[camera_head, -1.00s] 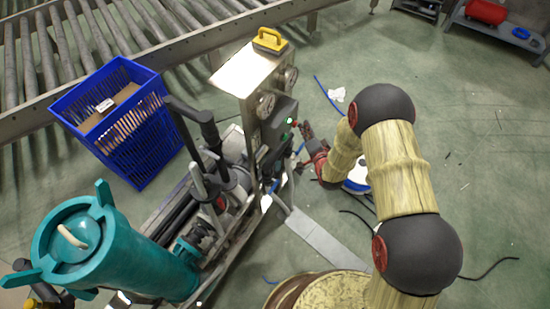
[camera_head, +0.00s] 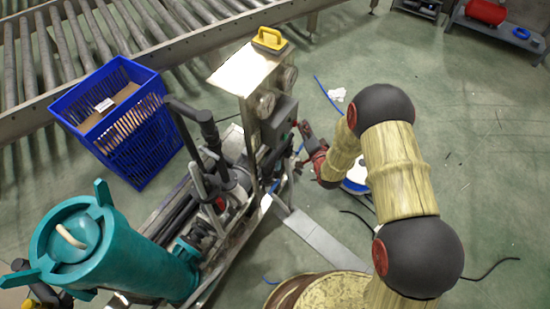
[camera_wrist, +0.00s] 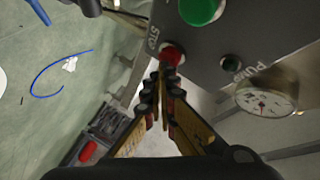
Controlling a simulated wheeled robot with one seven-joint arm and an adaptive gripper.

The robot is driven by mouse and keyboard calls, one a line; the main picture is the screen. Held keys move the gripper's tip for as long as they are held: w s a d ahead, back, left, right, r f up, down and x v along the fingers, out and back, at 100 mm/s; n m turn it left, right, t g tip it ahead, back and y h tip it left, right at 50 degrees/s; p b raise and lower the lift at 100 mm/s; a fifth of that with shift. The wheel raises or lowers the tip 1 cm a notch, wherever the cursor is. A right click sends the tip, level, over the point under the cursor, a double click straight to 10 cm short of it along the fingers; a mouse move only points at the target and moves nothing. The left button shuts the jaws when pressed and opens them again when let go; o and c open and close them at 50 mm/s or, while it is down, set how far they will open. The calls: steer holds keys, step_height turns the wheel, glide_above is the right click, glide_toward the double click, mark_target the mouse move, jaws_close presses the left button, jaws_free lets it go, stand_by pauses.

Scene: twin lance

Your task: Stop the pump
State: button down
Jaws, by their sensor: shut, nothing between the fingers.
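The dark grey control box (camera_head: 277,120) is mounted on the pump rig's panel. In the wrist view the box face (camera_wrist: 270,25) carries a green button (camera_wrist: 200,8), a red button (camera_wrist: 172,54) beside the word STOP, and a small dark green lamp (camera_wrist: 230,63) beside the word PUMP. The lamp looks unlit. My gripper (camera_wrist: 162,78) is shut and empty, its fingertips at the red button and partly covering it. Whether they touch it is unclear. In the head view my gripper (camera_head: 305,130) is at the right side of the box.
A round gauge (camera_wrist: 265,103) sits close to the lamp. A teal cylinder (camera_head: 120,250) and pipes fill the rig's near side. A blue crate (camera_head: 125,120) stands to its left, before a roller conveyor (camera_head: 90,35). A yellow-handled object (camera_head: 269,39) lies on top. Floor at right is mostly clear.

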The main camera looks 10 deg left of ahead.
steer(key=shift+d, duration=0.25)
steer(key=shift+s, duration=0.1)
steer(key=s+d, duration=0.2)
steer(key=d, duration=0.3)
steer(key=shift+d, duration=0.35)
stand_by(0.5)
